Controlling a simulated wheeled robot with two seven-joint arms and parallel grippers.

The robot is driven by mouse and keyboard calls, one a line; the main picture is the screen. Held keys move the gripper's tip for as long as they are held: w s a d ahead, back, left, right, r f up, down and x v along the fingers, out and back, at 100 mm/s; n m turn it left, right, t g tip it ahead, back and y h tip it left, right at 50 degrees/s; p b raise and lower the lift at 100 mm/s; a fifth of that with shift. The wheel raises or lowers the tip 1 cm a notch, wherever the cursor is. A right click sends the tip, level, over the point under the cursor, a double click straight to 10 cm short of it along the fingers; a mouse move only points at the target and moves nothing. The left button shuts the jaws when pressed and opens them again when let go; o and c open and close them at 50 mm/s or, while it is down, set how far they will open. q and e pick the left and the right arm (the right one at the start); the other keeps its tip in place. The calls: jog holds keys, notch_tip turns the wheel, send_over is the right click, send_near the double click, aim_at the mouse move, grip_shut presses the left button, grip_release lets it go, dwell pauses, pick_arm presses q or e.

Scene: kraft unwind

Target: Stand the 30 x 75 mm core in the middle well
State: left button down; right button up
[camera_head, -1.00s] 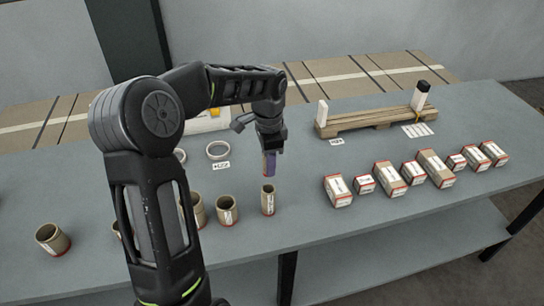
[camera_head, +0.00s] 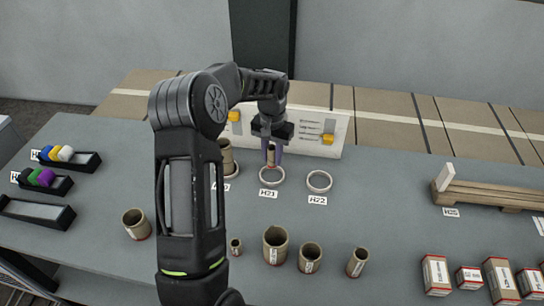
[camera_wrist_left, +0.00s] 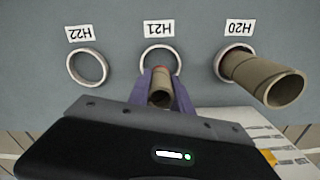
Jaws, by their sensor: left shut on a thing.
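My left gripper (camera_head: 271,160), with purple fingers, is shut on a slim brown cardboard core (camera_head: 271,154). The core is held roughly upright at the middle well, a pale ring labelled H21 (camera_head: 272,184). In the left wrist view the core (camera_wrist_left: 162,92) sits between the fingers, its lower end overlapping the near edge of the H21 ring (camera_wrist_left: 160,47). I cannot tell whether that end is inside the ring or above it. The H22 ring (camera_head: 319,181) is empty. The H20 ring (camera_wrist_left: 221,66) holds a wider core (camera_wrist_left: 262,80). My right gripper is not in view.
Several loose cores, such as a wide one (camera_head: 275,246), stand along the front. A white board (camera_head: 338,128) stands behind the rings. Black trays (camera_head: 78,163) lie left; a wooden pallet (camera_head: 490,195) and boxes (camera_head: 502,280) are right. Grey table right of H22 is clear.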

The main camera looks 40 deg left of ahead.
aim_at(272, 164)
pick_arm(q)
jog(key=shift+f, duration=0.15)
jog(key=shift+f+b, duration=0.95)
jog(key=shift+f, duration=0.55)
jog(key=shift+f, duration=0.15)
jog(key=shift+f+b, duration=0.45)
jog(key=shift+f, duration=0.4)
